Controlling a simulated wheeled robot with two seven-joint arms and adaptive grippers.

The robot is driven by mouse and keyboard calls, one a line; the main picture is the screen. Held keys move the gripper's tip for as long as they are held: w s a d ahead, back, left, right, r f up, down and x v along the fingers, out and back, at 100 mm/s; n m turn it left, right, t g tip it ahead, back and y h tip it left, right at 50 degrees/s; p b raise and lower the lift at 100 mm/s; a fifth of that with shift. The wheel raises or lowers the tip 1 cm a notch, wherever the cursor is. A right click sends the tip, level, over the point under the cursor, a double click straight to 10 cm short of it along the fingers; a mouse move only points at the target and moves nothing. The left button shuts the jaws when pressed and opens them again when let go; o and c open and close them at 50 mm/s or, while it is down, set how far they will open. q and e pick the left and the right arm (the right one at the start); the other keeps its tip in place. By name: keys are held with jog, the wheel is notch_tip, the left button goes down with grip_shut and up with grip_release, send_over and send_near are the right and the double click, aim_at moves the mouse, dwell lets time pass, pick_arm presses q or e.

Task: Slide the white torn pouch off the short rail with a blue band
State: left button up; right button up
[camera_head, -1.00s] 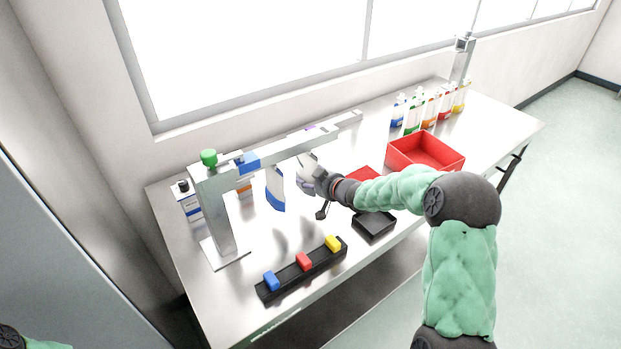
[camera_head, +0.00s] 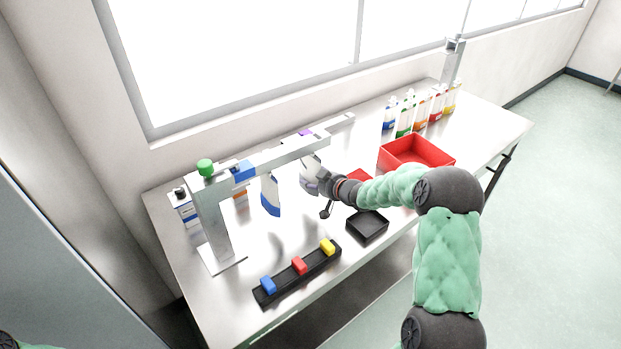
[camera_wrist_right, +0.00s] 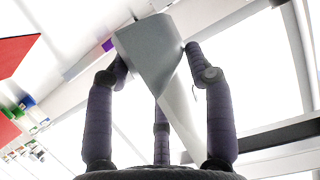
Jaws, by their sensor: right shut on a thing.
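A stand on the table bears a short rail (camera_head: 290,151) with a blue band (camera_head: 243,171) near its post. A white pouch (camera_head: 309,172) is below the outer end of this rail. My right gripper (camera_head: 318,180) is shut on it. In the right wrist view the pale grey-white pouch (camera_wrist_right: 150,55) lies between my fingers (camera_wrist_right: 160,80). I cannot tell whether its top still hangs on the rail, nor see the tear. A second pouch, white with a blue lower part (camera_head: 270,195), hangs closer to the post. My left gripper is out of view.
Behind is another rail (camera_head: 343,121) with a purple band (camera_head: 305,132). A black strip (camera_head: 282,285) with blue, red and yellow blocks lies in front. A black tray (camera_head: 367,227), a red bin (camera_head: 415,168) and several coloured bottles (camera_head: 421,115) stand to the right.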

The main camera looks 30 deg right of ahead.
jog(key=d+p, duration=0.4)
jog(key=d, duration=0.2)
jog(key=shift+w+d+p, duration=0.2)
jog(key=shift+w+p, duration=0.05)
jog(key=shift+p, duration=0.15)
dwell(0.6)
jog(key=shift+f, duration=0.1)
jog(key=d+p, duration=0.1)
jog(key=d, duration=0.1)
jog(key=d+p, duration=0.2)
jog(key=shift+w+d+f, duration=0.1)
jog(key=shift+w+d, duration=0.1)
jog(key=shift+d, duration=0.05)
dwell(0.7)
dwell(0.4)
